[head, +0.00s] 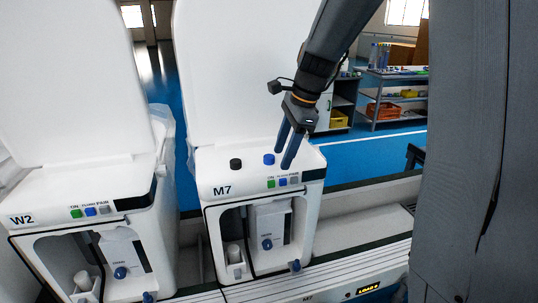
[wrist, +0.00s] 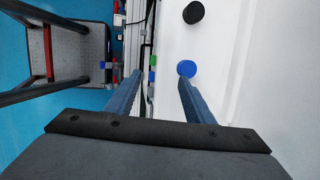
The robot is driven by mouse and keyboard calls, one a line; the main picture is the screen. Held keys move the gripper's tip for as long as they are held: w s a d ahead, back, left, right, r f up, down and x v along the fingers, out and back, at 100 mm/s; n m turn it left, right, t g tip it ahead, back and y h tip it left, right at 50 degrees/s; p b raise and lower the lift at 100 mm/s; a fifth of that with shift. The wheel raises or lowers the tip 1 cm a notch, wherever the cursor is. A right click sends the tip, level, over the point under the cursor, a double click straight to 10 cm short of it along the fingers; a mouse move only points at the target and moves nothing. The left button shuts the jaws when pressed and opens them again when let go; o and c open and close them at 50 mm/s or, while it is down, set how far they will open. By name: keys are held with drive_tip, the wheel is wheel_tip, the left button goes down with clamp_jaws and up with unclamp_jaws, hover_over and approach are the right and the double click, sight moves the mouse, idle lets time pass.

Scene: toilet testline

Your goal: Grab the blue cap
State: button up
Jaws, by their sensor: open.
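The blue cap (head: 268,159) stands on top of the white toilet unit marked M7, to the right of a black cap (head: 236,164). In the wrist view the blue cap (wrist: 187,69) shows just beyond the tip of the right finger, and the black cap (wrist: 193,12) is at the top. My gripper (head: 287,146) is open and empty, pointing down over the unit's top, close to the blue cap. In the wrist view my gripper (wrist: 159,78) has its fingers wide apart, with the cap near the right finger rather than midway. Whether finger and cap touch cannot be told.
Green, blue and grey buttons (head: 283,182) sit on the M7 front edge. A raised white lid (head: 222,75) stands behind the caps. A second unit, W2 (head: 75,215), is at the left. Shelves with orange bins (head: 383,111) stand in the background.

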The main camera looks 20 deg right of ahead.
sight(269, 156)
drive_tip(key=w+r+m+y, duration=0.1)
drive_tip(key=w+r+m, duration=0.3)
drive_tip(key=m, duration=0.1)
drive_tip(key=shift+w+d+p+x, duration=0.1)
drive_tip(key=shift+p+x, duration=0.6)
drive_tip(key=shift+x, duration=1.15)
drive_tip(key=shift+w+d+p+x, duration=0.1)
drive_tip(key=shift+p+x, duration=0.55)
drive_tip(key=shift+x, duration=1.25)
drive_tip(key=c, duration=1.1)
